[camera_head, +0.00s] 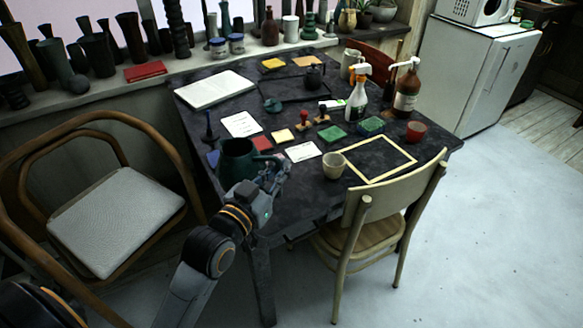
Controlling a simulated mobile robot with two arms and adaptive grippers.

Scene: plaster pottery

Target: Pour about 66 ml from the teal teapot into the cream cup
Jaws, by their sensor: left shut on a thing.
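The teal teapot (237,162) is at the near left edge of the dark table, its dark open top facing up. My left gripper (267,175) is shut on the teapot at its right side; the fingers are partly hidden against it. I cannot tell whether the teapot's base touches the table. The cream cup (334,167) stands upright on the table to the right of the teapot, apart from it. The cup's contents are too small to tell. My right gripper is not in view.
A pale square outline (380,150) lies right of the cup. Stamps, cards and a green pad (332,133) lie behind it. A spray bottle (356,102), a brown pump bottle (405,92) and a red cup (416,131) stand farther back. A cream chair (375,215) stands at the front.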

